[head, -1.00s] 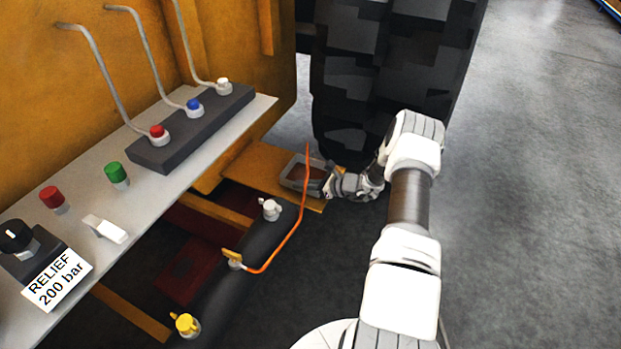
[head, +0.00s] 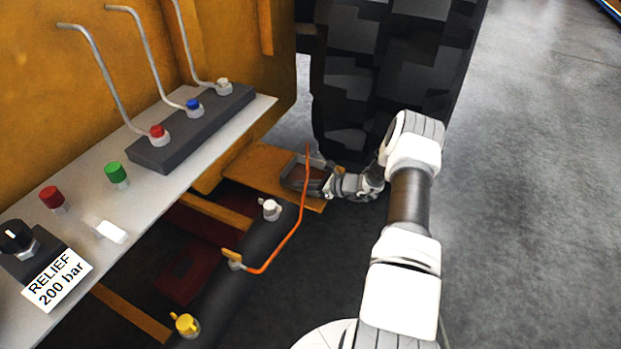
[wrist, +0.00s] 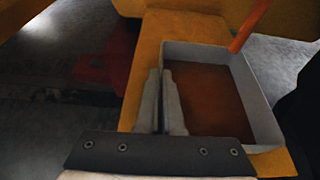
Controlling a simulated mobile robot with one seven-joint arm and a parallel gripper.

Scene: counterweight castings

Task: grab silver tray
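The silver tray (head: 287,178) is a shallow, open, grey-walled box on a yellow-orange step beside the big tyre. In the wrist view the tray (wrist: 262,105) is right of centre, upright, with a brown-orange floor inside. My gripper (head: 327,188) reaches it from the right in the head view. In the wrist view my gripper's fingers (wrist: 161,75) are close together at the tray's left wall, one on the outer side and one on the inner side. They look shut on that wall. The part of the wall between the fingers is mostly hidden.
An orange bent rod (head: 297,225) rises close beside the tray and shows at its far corner in the wrist view. The tyre (head: 390,80) stands just behind my arm. A lever panel (head: 140,190) is on the left. Open floor (head: 530,200) lies right.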

